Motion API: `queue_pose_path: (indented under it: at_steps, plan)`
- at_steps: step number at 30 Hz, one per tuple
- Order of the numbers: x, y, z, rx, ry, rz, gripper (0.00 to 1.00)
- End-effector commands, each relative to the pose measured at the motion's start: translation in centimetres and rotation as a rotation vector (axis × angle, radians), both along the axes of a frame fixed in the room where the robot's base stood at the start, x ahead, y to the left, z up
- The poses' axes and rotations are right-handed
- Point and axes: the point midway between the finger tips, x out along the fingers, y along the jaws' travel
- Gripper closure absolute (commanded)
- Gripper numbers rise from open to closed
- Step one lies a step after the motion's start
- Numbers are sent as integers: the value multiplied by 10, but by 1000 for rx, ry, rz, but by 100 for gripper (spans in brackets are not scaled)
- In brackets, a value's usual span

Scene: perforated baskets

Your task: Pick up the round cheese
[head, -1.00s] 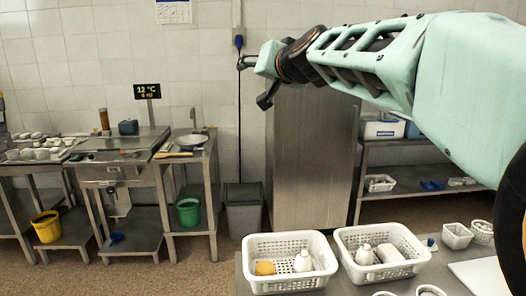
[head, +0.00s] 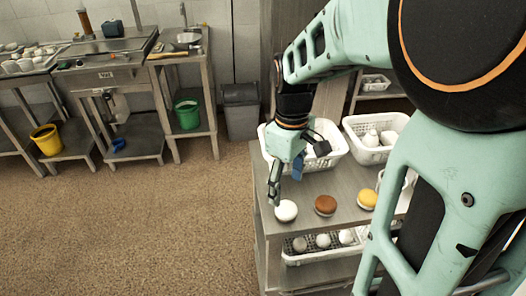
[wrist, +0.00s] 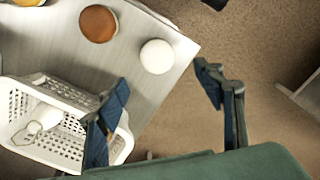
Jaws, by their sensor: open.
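Three round items stand in a row on the grey table: a white one (head: 286,210), a brown one (head: 325,205) and a yellow one (head: 367,199). Which is the round cheese is not certain. My gripper (head: 285,188) is open and empty, pointing down above the table's left end, close to the white item. In the wrist view the white item (wrist: 157,56) shows just beyond and between my open fingertips (wrist: 162,76). The brown item (wrist: 98,23) lies to its left, and the yellow item (wrist: 28,2) is cut off at the top left.
A white perforated basket (head: 336,158) stands right behind my gripper; it shows below left in the wrist view (wrist: 60,150). Another basket (head: 356,124) with white items is farther right. A lower shelf holds a basket (head: 300,258) with several round items. Open floor lies left.

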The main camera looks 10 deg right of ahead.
Motion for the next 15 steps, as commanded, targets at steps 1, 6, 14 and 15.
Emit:
queue_pose_path:
  at_steps: [1,6,14,15]
  plan:
    - [-1,0,-11,1,5,0,38]
    - [0,0,-33,1,1,-2,38]
    - [-1,-3,-58,1,1,-3,38]
    - [-1,-5,-64,1,1,-3,38]
